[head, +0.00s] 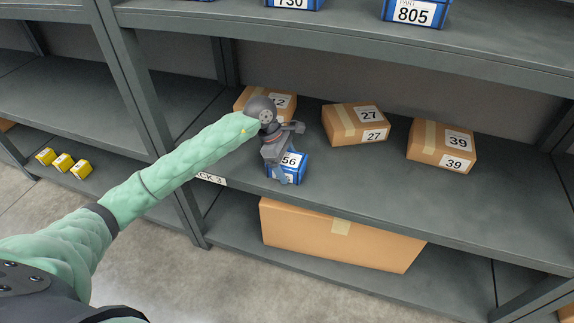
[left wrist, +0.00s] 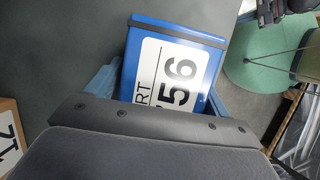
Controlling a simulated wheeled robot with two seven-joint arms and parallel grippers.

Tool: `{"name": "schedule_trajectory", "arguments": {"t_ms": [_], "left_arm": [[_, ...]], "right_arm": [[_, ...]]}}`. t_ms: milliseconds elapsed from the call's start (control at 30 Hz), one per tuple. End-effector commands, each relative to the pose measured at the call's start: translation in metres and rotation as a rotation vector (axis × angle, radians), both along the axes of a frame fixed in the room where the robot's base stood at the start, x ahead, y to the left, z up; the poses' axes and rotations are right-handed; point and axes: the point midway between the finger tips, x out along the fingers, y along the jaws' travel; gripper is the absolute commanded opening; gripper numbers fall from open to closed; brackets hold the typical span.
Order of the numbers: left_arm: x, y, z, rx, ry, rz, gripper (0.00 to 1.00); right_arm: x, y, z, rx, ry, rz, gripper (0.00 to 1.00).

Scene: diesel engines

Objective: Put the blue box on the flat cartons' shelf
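The blue box (head: 293,175) with a white label ending in 56 is at the left front of the middle shelf (head: 372,188). Flat cartons stand on this shelf behind and to the right of it. I cannot tell if its underside touches the shelf. My right gripper is not in view.
Cartons marked 12 (head: 246,98), 27 (head: 345,122) and 39 (head: 430,143) stand on this shelf, with bare shelf in front. Blue boxes (head: 390,8) are above. Small yellow boxes (head: 63,162) sit on the left rack.

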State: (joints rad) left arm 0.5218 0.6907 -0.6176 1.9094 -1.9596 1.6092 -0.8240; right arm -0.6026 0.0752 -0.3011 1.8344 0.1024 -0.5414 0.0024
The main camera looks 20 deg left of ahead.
Motion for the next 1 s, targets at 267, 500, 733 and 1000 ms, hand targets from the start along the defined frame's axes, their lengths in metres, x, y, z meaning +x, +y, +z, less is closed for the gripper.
{"name": "schedule_trajectory", "arguments": {"t_ms": [267,500,733,1000], "left_arm": [[-0.008,-0.002,-0.014,0.007,0.022,-0.009,0.94],[-0.008,-0.002,-0.007,0.007,0.023,-0.010,0.94],[-0.004,0.011,0.027,0.007,0.014,-0.006,0.94],[-0.002,0.031,0.079,0.004,0.010,-0.004,0.94]], "right_arm": [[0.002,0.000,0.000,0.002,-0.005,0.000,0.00],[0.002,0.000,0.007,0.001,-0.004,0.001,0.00],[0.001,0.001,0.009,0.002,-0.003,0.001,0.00],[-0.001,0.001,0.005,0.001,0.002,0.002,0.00]]}}
